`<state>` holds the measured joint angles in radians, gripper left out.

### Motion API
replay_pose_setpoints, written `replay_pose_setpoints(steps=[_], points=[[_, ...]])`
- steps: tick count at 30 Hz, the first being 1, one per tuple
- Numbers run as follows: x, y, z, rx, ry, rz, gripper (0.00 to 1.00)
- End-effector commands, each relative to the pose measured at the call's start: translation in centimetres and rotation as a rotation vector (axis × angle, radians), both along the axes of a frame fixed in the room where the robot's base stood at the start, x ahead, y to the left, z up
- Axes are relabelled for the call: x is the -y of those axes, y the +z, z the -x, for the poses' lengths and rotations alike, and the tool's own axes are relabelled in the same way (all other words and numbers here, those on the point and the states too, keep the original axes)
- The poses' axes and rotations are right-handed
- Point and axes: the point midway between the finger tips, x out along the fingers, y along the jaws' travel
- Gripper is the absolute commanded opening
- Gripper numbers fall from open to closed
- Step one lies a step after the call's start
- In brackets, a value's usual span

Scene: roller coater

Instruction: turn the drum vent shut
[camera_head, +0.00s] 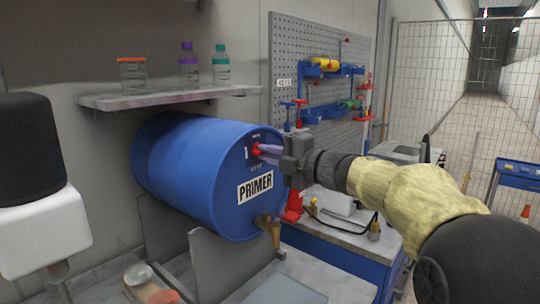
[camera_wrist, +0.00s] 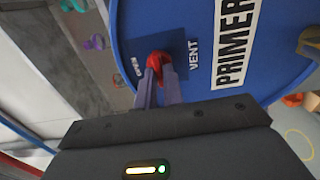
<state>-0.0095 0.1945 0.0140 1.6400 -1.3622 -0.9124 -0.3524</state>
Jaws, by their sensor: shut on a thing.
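The blue drum (camera_head: 190,165) lies on its side in a grey cradle, its end with the PRIMER label facing right. The red vent knob (camera_head: 256,149) sits on the upper part of that end. My gripper (camera_head: 262,151) reaches in from the right and is shut on the knob. In the wrist view, my gripper (camera_wrist: 157,72) has its two fingers on either side of the red vent knob (camera_wrist: 158,57). The word VENT is printed beside the knob on the blue drum (camera_wrist: 225,15), with other small lettering on the opposite side. The fingers partly hide the knob.
A brass tap (camera_head: 270,228) sticks out low on the drum end. A shelf (camera_head: 165,99) with a jar and bottles hangs above the drum. A pegboard (camera_head: 310,50) with tools stands behind, and a blue workbench (camera_head: 350,262) is below my arm.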

Motion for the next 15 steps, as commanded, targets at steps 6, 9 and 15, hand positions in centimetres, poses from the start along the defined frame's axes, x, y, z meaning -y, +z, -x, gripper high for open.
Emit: replay_pose_setpoints(steps=[6,9,15], points=[[-0.02,-0.16,0.02,-0.002,0.001,0.002,0.31],[-0.01,-0.12,0.01,-0.001,0.001,0.002,0.31],[0.18,-0.09,0.10,-0.001,0.000,0.001,0.31]])
